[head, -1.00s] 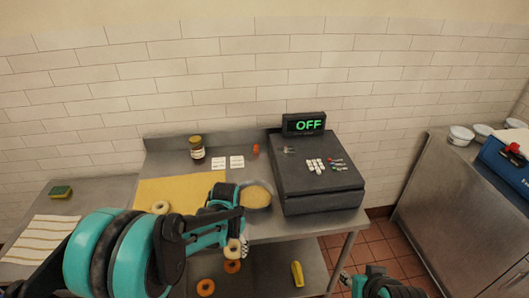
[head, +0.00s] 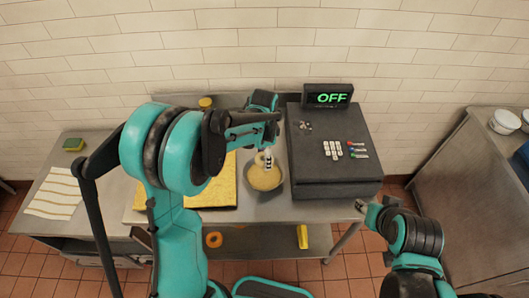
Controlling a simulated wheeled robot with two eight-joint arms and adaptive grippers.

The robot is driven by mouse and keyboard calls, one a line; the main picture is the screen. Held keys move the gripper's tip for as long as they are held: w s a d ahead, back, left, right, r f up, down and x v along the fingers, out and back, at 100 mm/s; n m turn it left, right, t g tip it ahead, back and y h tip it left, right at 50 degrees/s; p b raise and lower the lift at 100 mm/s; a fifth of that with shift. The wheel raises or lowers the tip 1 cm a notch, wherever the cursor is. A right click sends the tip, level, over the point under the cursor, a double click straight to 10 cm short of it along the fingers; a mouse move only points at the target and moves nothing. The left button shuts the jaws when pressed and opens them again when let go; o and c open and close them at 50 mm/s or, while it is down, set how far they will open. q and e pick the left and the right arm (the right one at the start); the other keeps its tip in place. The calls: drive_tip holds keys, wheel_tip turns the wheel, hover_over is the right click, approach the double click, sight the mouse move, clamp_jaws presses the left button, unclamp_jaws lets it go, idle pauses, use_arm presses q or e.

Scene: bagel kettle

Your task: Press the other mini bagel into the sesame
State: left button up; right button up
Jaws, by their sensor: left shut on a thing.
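The bowl of sesame (head: 266,184) stands on the steel table, just left of the black cash register. My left gripper (head: 267,159) is over the bowl and shut on a pale mini bagel (head: 259,159). The bagel is held on edge at the sesame; I cannot tell whether it touches the seeds. My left arm covers much of the yellow board (head: 222,188), and no other bagel shows on it. My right gripper (head: 369,211) is off the table's front right corner, and its jaws are too unclear to judge.
The cash register (head: 335,165) with an OFF display (head: 328,96) stands right of the bowl. A sponge (head: 74,145) and striped cloth (head: 55,193) lie at left. An orange ring (head: 214,240) and a yellow object (head: 303,236) are on the lower shelf.

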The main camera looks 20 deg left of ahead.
sight(264, 175)
use_arm(q)
wheel_tip(264, 175, down, 8)
drive_tip(key=b, duration=0.6)
drive_tip(key=shift+f, duration=0.25)
drive_tip(key=shift+f+b, duration=0.35)
idle(0.5)
drive_tip(key=shift+r, duration=0.15)
idle(0.7)
wheel_tip(264, 175, up, 10)
drive_tip(key=p, duration=0.6)
drive_tip(key=shift+p, duration=0.35)
idle(0.3)
